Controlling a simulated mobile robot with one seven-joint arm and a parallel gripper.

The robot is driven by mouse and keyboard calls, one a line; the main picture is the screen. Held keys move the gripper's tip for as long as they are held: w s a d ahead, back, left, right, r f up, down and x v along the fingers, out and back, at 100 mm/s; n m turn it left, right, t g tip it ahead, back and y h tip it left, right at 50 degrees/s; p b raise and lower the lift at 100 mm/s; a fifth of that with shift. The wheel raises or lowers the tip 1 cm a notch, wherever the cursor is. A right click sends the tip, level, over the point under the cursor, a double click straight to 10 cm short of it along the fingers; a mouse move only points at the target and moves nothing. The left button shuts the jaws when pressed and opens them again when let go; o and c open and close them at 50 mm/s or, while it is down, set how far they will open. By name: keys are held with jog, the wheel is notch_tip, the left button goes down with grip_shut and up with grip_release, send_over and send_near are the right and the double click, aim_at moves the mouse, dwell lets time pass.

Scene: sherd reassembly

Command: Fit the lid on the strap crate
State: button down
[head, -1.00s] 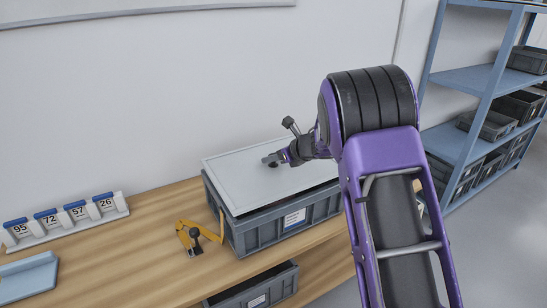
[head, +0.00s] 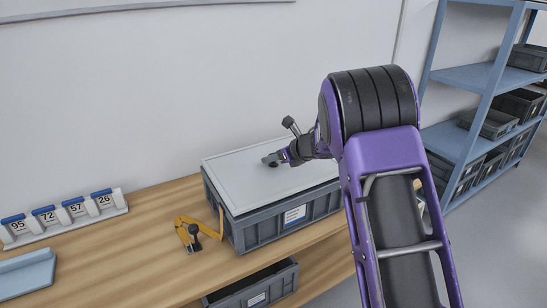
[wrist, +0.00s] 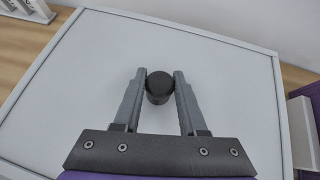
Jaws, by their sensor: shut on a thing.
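The strap crate (head: 262,228) is a grey-blue box with a white label, standing on the wooden bench. The pale grey lid (head: 240,180) lies over the crate's top, close to level and lined up with the rim. The lid also fills most of the wrist view (wrist: 90,75). My gripper (head: 271,161) is shut on the lid's round black knob (wrist: 159,84), with one finger on each side of it. An orange strap (head: 190,228) with a dark fitting lies on the bench at the crate's left end. The crate's far side is hidden.
A rack of numbered tags (head: 65,218) and a light blue tray (head: 27,275) stand on the bench (head: 130,255) to the left. Another grey crate (head: 255,288) sits below the bench top. Blue shelving (head: 470,75) with bins stands at the right.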

jog(key=shift+f+b, duration=0.7)
jog(key=shift+b, duration=0.1)
jog(key=shift+c, duration=1.9)
grip_release()
jog(key=p+v, duration=0.1)
jog(key=v, duration=1.6)
jog(key=shift+s+d+r, duration=0.1)
jog(key=shift+s+r, duration=0.05)
jog(key=shift+r, duration=0.05)
